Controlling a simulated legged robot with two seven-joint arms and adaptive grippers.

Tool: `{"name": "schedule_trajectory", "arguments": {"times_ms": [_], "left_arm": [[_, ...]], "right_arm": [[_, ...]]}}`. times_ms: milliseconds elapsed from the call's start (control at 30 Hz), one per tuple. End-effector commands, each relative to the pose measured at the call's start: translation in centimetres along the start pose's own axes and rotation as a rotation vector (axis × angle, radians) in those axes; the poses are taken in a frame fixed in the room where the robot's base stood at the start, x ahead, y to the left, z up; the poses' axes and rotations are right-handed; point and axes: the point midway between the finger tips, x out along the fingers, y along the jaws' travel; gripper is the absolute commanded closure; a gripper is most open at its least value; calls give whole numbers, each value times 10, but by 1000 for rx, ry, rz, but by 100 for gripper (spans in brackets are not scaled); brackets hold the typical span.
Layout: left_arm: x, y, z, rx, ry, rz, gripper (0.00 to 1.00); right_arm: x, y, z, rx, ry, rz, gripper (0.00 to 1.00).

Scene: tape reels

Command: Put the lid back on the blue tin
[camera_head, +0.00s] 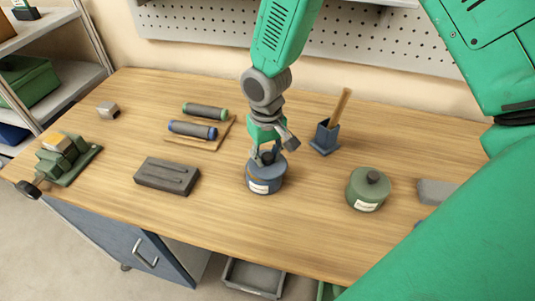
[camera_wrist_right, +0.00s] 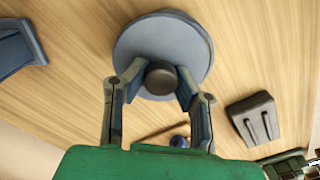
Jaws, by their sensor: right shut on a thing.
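The blue tin (camera_head: 264,186) stands upright on the bench near its middle, with a white label on its front. Its blue-grey lid (camera_wrist_right: 135,35) has a dark round knob (camera_wrist_right: 160,78). My right gripper (camera_head: 267,156) points down over the tin. In the wrist view the fingers of the right gripper (camera_wrist_right: 159,82) are shut on the knob from both sides. The lid is at the tin's top; the gripper partly covers it, and I cannot tell whether it sits fully down. My left gripper is not in view.
A green tin (camera_head: 366,190) with a dark knob stands to the right. A blue holder (camera_head: 325,138) with a wooden handle stands behind. A dark grey block (camera_head: 167,176) and two rollers (camera_head: 192,130) on a board lie left. The bench front between the tins is clear.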

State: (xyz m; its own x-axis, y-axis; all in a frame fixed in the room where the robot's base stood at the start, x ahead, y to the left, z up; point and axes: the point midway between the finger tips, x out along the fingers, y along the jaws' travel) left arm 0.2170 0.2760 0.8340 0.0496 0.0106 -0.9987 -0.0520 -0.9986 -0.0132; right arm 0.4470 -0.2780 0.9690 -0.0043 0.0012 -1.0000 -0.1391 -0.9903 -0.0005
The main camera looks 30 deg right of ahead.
Motion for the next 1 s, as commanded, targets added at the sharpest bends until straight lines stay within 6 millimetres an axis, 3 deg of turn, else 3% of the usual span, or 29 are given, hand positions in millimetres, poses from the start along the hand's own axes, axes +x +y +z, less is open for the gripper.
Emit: {"name": "schedule_trajectory", "arguments": {"times_ms": [1000], "left_arm": [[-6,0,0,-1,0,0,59]], "right_arm": [[0,0,0,-1,1,-1,100]]}}
